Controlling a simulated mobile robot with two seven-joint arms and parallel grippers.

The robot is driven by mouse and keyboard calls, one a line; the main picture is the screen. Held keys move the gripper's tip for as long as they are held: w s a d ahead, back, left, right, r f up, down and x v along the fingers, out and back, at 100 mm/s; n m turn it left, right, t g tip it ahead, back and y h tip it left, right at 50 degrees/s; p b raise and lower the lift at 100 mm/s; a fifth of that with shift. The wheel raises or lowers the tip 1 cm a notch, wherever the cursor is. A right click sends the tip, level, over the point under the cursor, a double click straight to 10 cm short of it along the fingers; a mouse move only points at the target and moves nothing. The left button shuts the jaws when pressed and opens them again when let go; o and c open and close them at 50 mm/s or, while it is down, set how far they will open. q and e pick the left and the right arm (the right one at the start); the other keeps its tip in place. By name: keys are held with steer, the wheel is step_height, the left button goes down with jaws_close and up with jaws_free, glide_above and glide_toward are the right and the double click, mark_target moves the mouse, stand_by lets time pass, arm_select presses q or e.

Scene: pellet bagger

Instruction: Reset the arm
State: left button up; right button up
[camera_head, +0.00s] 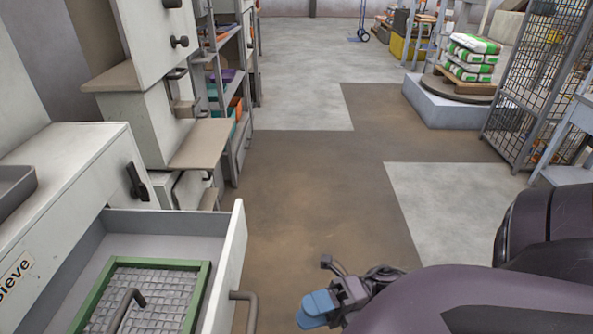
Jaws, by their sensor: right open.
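My right arm reaches in from the lower right of the head view, with its dark links across the corner. My right gripper (318,309) has blue fingertips and is open, low in the picture over the brown floor. It is apart from the drawer handle (243,296) to its left, and I see nothing held in it. My left gripper is not in view.
At left, an open drawer (235,247) of a cabinet marked "Sieve" (15,277) holds a green-framed mesh sieve (150,290). Shelves (238,100) stand behind. White-green sacks (470,58) and a wire cage (535,90) stand at back right. The middle floor is clear.

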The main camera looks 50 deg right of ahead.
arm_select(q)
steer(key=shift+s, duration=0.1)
arm_select(e)
steer(key=shift+d, duration=0.1)
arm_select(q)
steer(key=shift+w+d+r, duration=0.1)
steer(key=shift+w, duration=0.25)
arm_select(e)
steer(key=w+d+f+m+t+h+p, duration=0.1)
steer(key=w+d+f+m+t+h, duration=0.15)
steer(key=m+h, duration=0.6)
steer(key=w+d+f+m+t+h+p, duration=0.1)
steer(key=w+d+f+m+t+h, duration=0.25)
steer(key=m, duration=0.75)
arm_select(q)
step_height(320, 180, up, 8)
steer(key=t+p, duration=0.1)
steer(key=p, duration=0.6)
arm_select(e)
steer(key=s+a+m+g+h, duration=0.4)
steer(key=s+a+m+h, duration=0.1)
steer(key=s+m, duration=0.5)
steer(key=shift+s+a+r+g, duration=0.3)
steer(key=shift+a+r, duration=0.1)
